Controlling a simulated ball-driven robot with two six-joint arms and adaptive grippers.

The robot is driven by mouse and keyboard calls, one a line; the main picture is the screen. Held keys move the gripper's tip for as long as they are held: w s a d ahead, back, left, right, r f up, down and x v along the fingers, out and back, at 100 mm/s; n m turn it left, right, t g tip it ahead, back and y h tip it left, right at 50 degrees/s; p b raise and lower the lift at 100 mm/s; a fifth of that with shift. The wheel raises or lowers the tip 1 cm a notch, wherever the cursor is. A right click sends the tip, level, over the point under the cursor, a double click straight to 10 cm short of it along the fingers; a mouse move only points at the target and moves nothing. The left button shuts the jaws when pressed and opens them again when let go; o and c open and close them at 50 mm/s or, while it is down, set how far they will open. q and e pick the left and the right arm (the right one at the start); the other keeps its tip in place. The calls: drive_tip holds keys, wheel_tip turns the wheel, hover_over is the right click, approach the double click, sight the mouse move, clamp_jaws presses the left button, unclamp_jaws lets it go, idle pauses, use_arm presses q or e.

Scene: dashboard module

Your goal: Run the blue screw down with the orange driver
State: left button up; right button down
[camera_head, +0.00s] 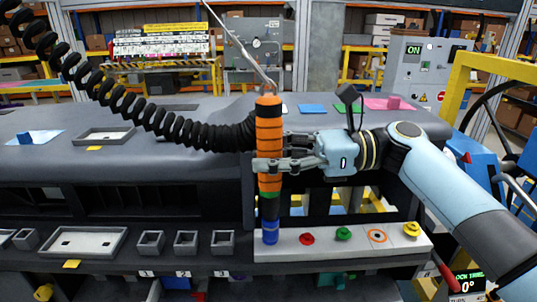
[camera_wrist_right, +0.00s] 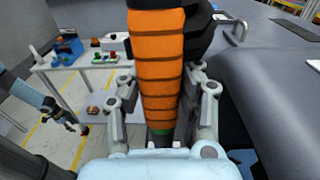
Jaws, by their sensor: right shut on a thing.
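The orange driver (camera_head: 269,130), banded in black, stands upright and hangs from a cable and a black coiled hose. My right gripper (camera_head: 262,166) is shut around its lower grip. In the right wrist view the orange grip (camera_wrist_right: 156,65) rises between the fingers. Below a green ring, the driver's dark blue lower end meets the blue screw (camera_head: 270,237) at the left end of the white strip (camera_head: 330,245). I cannot tell whether the bit is seated in it. A light blue arm (camera_wrist_right: 38,100) at the wrist view's left may be my left one; its jaws are unclear.
Red (camera_head: 307,239), green (camera_head: 343,234), orange (camera_head: 377,237) and yellow (camera_head: 411,229) screws line the strip. Small grey bins (camera_head: 186,243) and a tray (camera_head: 77,242) sit left of it. A small display (camera_head: 467,284) reads 0°. The dark dashboard (camera_head: 190,175) lies behind.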

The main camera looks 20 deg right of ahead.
sight(282, 123)
drive_tip(key=shift+f+p, duration=0.4)
drive_tip(key=shift+p, duration=0.75)
idle(2.4)
wheel_tip(282, 123, up, 5)
drive_tip(key=p, duration=0.4)
drive_tip(key=shift+f+p, duration=0.2)
drive_tip(key=shift+p, duration=0.15)
drive_tip(key=shift+r, duration=0.8)
